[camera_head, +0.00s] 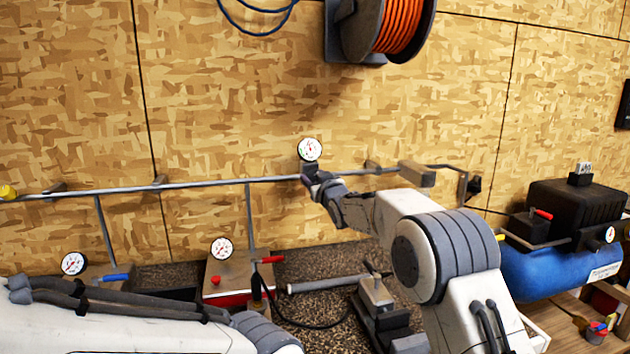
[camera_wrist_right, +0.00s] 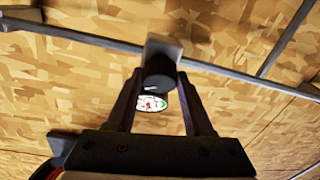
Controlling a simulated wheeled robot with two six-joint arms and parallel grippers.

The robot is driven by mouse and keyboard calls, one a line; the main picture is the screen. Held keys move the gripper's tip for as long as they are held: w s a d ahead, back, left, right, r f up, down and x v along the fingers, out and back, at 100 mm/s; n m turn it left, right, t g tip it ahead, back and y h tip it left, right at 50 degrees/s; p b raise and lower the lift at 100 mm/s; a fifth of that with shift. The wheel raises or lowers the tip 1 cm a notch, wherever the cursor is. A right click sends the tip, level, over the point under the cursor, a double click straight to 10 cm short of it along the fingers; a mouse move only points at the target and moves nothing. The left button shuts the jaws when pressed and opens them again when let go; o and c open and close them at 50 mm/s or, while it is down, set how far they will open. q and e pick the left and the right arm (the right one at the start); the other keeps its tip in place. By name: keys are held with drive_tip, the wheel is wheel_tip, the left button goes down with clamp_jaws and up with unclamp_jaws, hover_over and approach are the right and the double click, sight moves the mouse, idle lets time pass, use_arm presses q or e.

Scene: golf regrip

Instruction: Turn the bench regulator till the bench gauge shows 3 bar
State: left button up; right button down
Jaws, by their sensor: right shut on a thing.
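A round white gauge (camera_head: 309,149) stands on the pipe along the wall, above a dark regulator body (camera_head: 310,168). Its needle is too small to read surely. In the right wrist view the gauge (camera_wrist_right: 152,103) shows partly, behind a black round knob (camera_wrist_right: 159,65) under a grey block (camera_wrist_right: 163,45). My right gripper (camera_head: 312,182) reaches up to the regulator from below. In the right wrist view its two fingers (camera_wrist_right: 159,82) are on either side of the knob, shut on it. My left arm crosses the lower left; its gripper is out of sight.
The grey pipe (camera_head: 220,182) runs along the wall. Two more gauges (camera_head: 73,263) (camera_head: 221,248) stand lower left, near blue and red levers (camera_head: 271,260). A blue compressor tank (camera_head: 560,272) is at right. An orange hose reel (camera_head: 392,25) hangs above.

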drive_tip(key=n+p, duration=0.1)
drive_tip(key=n+y+p, duration=0.1)
drive_tip(key=p, duration=0.1)
drive_tip(key=shift+d+r+n+g, duration=0.1)
drive_tip(key=shift+r+n+g, duration=0.2)
drive_tip(key=shift+n, duration=0.1)
drive_tip(key=shift+f+n, duration=0.2)
drive_tip(key=shift+n, duration=0.2)
drive_tip(key=shift+c, duration=1.4)
unclamp_jaws()
drive_tip(key=shift+f, duration=0.1)
drive_tip(key=shift+s+d+b, duration=0.2)
drive_tip(key=shift+s+b, duration=0.1)
drive_tip(key=shift+s, duration=0.1)
drive_tip(key=b+v, duration=0.3)
drive_tip(key=v, duration=0.6)
drive_tip(key=shift+s+d, duration=0.15)
drive_tip(key=shift+d, duration=0.1)
